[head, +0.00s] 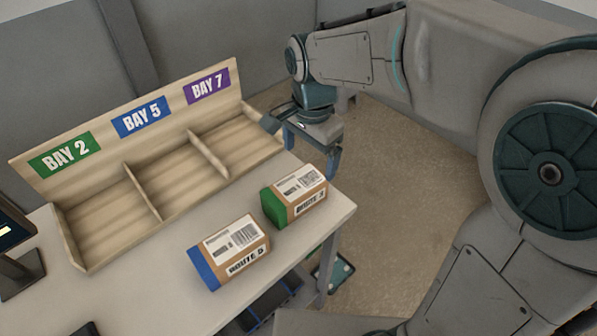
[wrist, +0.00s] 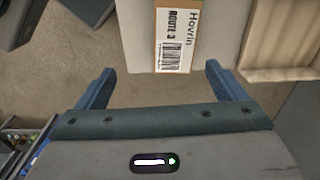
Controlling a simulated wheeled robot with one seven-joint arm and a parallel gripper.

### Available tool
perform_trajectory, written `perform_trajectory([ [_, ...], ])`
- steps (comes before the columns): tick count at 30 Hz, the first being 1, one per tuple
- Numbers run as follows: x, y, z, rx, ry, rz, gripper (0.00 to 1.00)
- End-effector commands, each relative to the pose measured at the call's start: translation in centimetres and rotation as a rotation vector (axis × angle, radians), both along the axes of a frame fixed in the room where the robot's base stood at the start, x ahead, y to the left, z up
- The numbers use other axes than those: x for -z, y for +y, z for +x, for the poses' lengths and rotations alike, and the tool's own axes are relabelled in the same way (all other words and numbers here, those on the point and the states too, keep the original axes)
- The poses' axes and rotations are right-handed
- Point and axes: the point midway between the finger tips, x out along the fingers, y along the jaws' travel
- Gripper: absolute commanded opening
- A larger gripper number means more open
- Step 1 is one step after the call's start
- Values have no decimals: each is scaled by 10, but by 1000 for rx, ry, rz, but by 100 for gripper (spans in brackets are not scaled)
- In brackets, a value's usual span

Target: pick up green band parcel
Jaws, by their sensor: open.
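The green band parcel (head: 294,199) is a brown box with a green left end and white labels. It lies on the table near its right edge. My gripper (head: 313,163) is open and empty behind the parcel, out past the table edge, apart from it. In the wrist view, part of a brown parcel (wrist: 176,42) with a "ROUTE 3" label shows ahead of my open fingers (wrist: 157,80). It looks like the same parcel, but its far part is cut off by the frame.
A blue band parcel (head: 228,252) lies left of and nearer than the green one. A wooden three-bay rack (head: 158,190) labelled BAY 2, BAY 5 and BAY 7 stands behind. A dark screen (head: 15,245) is at far left. Open floor (head: 400,180) lies right of the table.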

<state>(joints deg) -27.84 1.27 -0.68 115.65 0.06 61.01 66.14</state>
Motion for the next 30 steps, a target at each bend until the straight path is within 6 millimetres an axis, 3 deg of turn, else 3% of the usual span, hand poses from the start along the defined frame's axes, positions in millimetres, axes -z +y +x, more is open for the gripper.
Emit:
perform_trajectory([
  [3, 1, 25, 5, 74, 23, -11, 91],
  [7, 6, 36, 8, 118, 33, -16, 91],
  [18, 72, 36, 8, 127, 37, -18, 91],
  [30, 111, 30, 11, 130, 37, -19, 91],
])
